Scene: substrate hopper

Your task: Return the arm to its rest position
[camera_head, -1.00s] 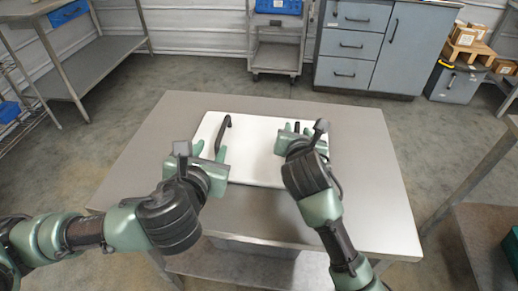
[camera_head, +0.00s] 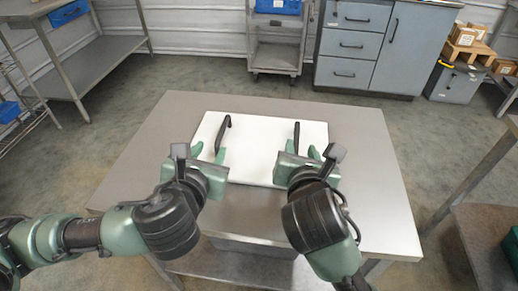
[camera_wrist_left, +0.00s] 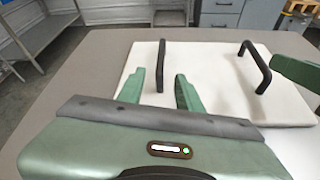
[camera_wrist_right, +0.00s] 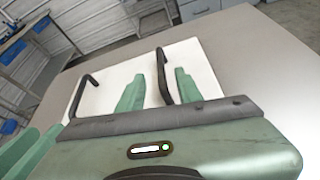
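My left gripper (camera_head: 208,153) is open and empty above the near left part of the white board, in front of its left black handle (camera_head: 223,130). My right gripper (camera_head: 320,154) is open and empty near the board's near right corner, in front of the right black handle (camera_head: 296,138). In the left wrist view the green fingers (camera_wrist_left: 160,90) stand apart with the left handle beyond them. In the right wrist view the fingers (camera_wrist_right: 158,92) stand apart near the right handle (camera_wrist_right: 164,76). Neither gripper holds a handle.
The white board (camera_head: 258,148) lies flat on a steel table (camera_head: 367,165) with free surface around it. A shelf table stands at the left (camera_head: 100,62), a cart (camera_head: 274,50) and grey cabinet (camera_head: 375,45) at the back. Another table (camera_head: 480,180) stands at the right.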

